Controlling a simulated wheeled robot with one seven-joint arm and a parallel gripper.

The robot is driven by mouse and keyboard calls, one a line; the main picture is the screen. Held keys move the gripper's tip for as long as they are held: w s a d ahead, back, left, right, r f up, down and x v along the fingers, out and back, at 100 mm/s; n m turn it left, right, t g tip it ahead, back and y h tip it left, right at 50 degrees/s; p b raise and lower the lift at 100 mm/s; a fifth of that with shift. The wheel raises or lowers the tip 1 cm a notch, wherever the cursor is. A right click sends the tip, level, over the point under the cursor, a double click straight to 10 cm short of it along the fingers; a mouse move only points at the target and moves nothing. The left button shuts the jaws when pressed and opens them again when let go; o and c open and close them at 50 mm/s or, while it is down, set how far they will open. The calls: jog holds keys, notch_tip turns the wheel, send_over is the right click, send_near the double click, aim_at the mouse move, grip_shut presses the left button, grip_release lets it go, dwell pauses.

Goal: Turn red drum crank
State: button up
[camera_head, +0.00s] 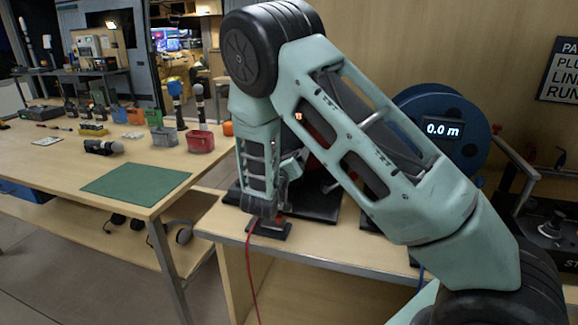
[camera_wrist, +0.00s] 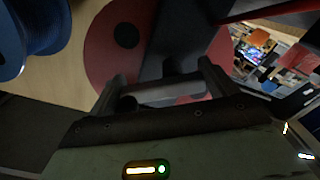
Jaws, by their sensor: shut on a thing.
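The red drum (camera_wrist: 103,62) fills the upper middle of the wrist view as a red disc with a dark hub (camera_wrist: 126,37). A dark upright part crosses in front of it. My gripper (camera_wrist: 163,80) is at the drum's face, with one finger on each side of a pale grey bar that looks like the crank handle (camera_wrist: 165,96). The gripper is shut on this handle. In the head view my arm covers most of the drum and the crank, and only a little red shows beside the arm.
A blue drum (camera_head: 446,108) with a "0.0 m" display (camera_head: 443,129) stands to the right; it also shows in the wrist view (camera_wrist: 30,35). A red cable (camera_head: 252,275) hangs over the bench front. The left table holds a green mat (camera_head: 137,184), microphones and small bins.

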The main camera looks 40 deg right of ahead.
aim_at(288, 155)
jog(key=m+b, duration=0.1)
jog(key=m, duration=0.1)
jog(key=f+m+b, duration=0.1)
jog(key=m+b, duration=0.1)
jog(key=shift+a, duration=0.1)
jog(key=shift+w+m+b, duration=0.1)
jog(key=shift+m+b, duration=0.9)
jog(key=shift+m, duration=0.2)
jog(key=shift+r, duration=0.15)
jog(key=o, duration=0.8)
jog(key=shift+o, duration=0.2)
notch_tip(288, 155, up, 10)
jog(key=shift+p, duration=0.5)
